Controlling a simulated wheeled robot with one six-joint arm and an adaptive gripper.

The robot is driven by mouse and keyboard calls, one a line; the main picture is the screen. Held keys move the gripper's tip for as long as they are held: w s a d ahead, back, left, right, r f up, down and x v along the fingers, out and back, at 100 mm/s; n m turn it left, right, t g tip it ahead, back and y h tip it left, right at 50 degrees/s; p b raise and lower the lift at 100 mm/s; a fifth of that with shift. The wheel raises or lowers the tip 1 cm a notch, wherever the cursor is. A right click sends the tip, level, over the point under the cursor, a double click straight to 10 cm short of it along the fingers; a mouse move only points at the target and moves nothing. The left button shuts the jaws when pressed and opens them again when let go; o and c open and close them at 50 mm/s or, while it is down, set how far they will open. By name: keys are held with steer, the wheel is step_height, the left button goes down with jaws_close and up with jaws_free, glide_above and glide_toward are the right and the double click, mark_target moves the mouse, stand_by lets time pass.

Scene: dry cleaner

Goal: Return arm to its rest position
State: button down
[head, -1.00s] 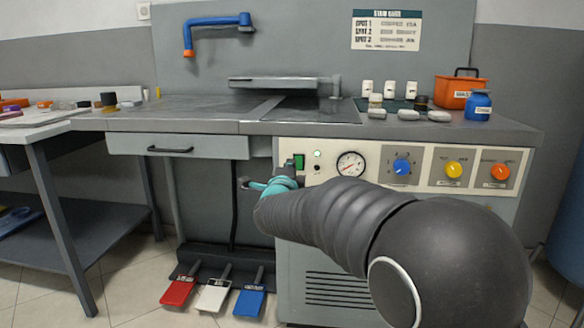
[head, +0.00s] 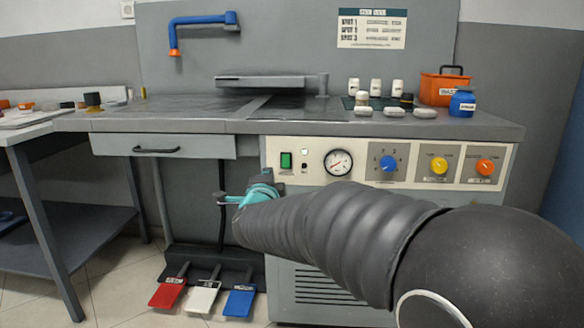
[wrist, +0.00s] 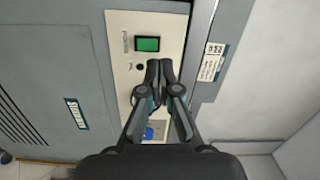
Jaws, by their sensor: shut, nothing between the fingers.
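My arm reaches in from the lower right of the head view, with its dark ribbed sleeve across the machine's front. My gripper (head: 228,200) is at the far end by a teal wrist part, left of and below the green switch (head: 286,160). In the wrist view my gripper (wrist: 160,72) is shut and empty, its fingertips together. The green switch (wrist: 147,44) shows just beyond the fingertips, apart from them. The contact side of the fingers is hidden in the head view.
The control panel (head: 325,180) carries a gauge (head: 338,162) and blue, yellow and orange knobs. Above is the worktop (head: 300,124) with bottles and an orange box (head: 441,88). A drawer (head: 165,146) is left of my gripper. Red, white and blue pedals (head: 203,297) are below.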

steer(key=s+a+f+n+g+y, duration=0.5)
steer(key=a+f+n, duration=0.1)
steer(key=f+n, duration=0.25)
steer(key=s+d+f+n+g, duration=0.4)
steer(key=s+f+n+g, duration=0.15)
steer(key=s, duration=0.35)
steer(key=s+d+r+n+g+h+p, duration=0.2)
steer(key=s+d+h, duration=0.3)
steer(key=s+d, duration=1.9)
steer(key=d+p, duration=0.1)
steer(key=d, duration=0.2)
steer(key=shift+d+h, duration=0.2)
steer(key=shift+h, duration=0.1)
steer(key=shift+r, duration=0.1)
